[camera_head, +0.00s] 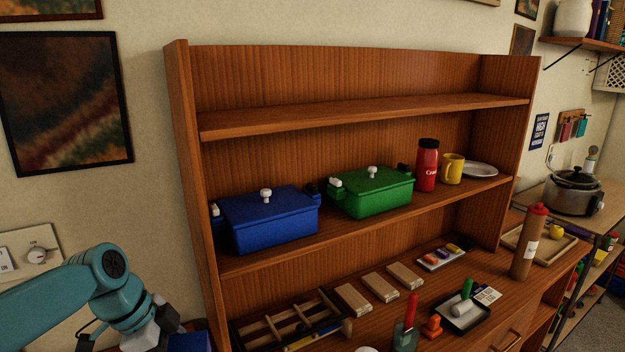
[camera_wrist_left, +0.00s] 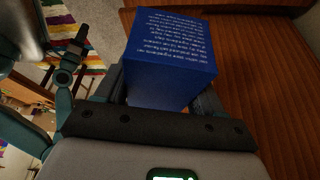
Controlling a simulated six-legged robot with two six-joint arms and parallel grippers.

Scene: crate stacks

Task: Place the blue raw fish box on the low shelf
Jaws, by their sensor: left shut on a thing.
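My left gripper (camera_head: 165,338) is at the bottom left of the head view, in front of the shelf unit's left side. It is shut on a blue box (camera_wrist_left: 170,58) with white printed text on one face. A blue part of this box (camera_head: 190,341) shows at the bottom edge of the head view; the rest is cut off. The lower of the two raised shelves (camera_head: 370,222) is above and to the right of the gripper. My right gripper is in neither view.
A blue lidded pot (camera_head: 268,220), a green lidded pot (camera_head: 372,192), a red bottle (camera_head: 427,166), a yellow mug (camera_head: 452,170) and a plate stand on the lower shelf. The upper shelf (camera_head: 370,112) is empty. The counter below holds a wooden organizer, wooden blocks and a brown bottle (camera_head: 528,243).

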